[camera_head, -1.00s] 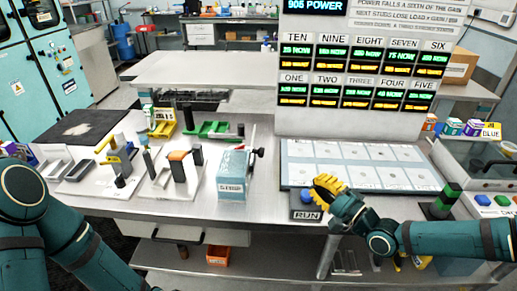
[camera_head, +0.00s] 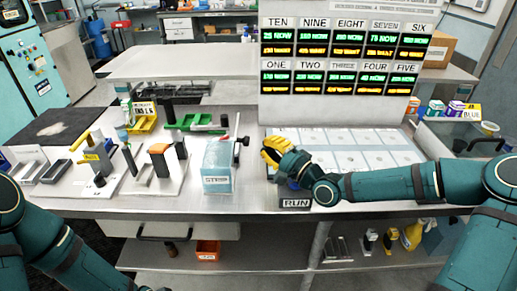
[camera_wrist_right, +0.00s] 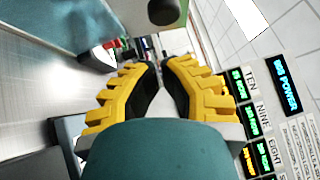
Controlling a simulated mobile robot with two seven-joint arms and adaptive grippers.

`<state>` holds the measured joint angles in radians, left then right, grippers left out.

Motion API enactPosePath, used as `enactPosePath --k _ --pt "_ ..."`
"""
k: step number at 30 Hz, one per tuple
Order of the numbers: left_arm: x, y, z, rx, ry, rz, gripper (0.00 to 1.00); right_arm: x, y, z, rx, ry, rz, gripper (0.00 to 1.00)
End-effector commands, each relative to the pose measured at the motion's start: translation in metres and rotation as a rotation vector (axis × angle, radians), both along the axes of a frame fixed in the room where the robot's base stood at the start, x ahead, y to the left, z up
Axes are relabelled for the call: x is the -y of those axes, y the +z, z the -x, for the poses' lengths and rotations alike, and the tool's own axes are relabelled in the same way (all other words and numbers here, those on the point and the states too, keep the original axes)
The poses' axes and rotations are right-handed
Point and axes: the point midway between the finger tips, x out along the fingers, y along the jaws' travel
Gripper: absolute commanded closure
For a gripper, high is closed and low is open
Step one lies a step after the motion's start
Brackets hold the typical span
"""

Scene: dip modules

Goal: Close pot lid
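No thing that I can surely call a pot with a lid shows. My right gripper (camera_head: 270,148), with yellow fingers, is over the bench at the left edge of the panel of pale cards, right of the light-blue box. In the right wrist view, its fingers (camera_wrist_right: 161,66) are apart with nothing between them. My left arm shows at the lower left; its gripper is out of view.
The light-blue box (camera_head: 217,168) stands close left of my right gripper. The RUN label (camera_head: 296,203) is just below it. The display board (camera_head: 345,95) rises behind the card panel (camera_head: 350,150).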

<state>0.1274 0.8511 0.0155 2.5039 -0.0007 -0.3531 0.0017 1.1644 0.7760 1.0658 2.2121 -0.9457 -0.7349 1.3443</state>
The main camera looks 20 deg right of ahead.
Motion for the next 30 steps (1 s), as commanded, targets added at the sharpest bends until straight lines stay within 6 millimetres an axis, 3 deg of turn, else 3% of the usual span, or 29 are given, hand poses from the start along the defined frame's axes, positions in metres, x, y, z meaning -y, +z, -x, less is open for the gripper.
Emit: enactPosePath --k 3,8,22,30 --pt "0.000 -0.005 -0.001 0.002 0.001 0.000 0.39 -0.017 0.002 -0.003 0.000 0.004 0.002 1.00" --pt "0.000 -0.007 -0.001 0.004 0.001 0.000 0.39 -0.026 0.005 -0.005 0.000 0.002 0.001 1.00" --pt "0.000 -0.006 -0.001 0.004 0.001 0.000 0.39 -0.028 0.006 -0.006 -0.001 0.000 0.004 1.00" --pt "0.000 0.005 0.000 -0.001 0.000 0.000 0.39 -0.031 0.011 -0.006 -0.014 0.002 0.053 1.00"
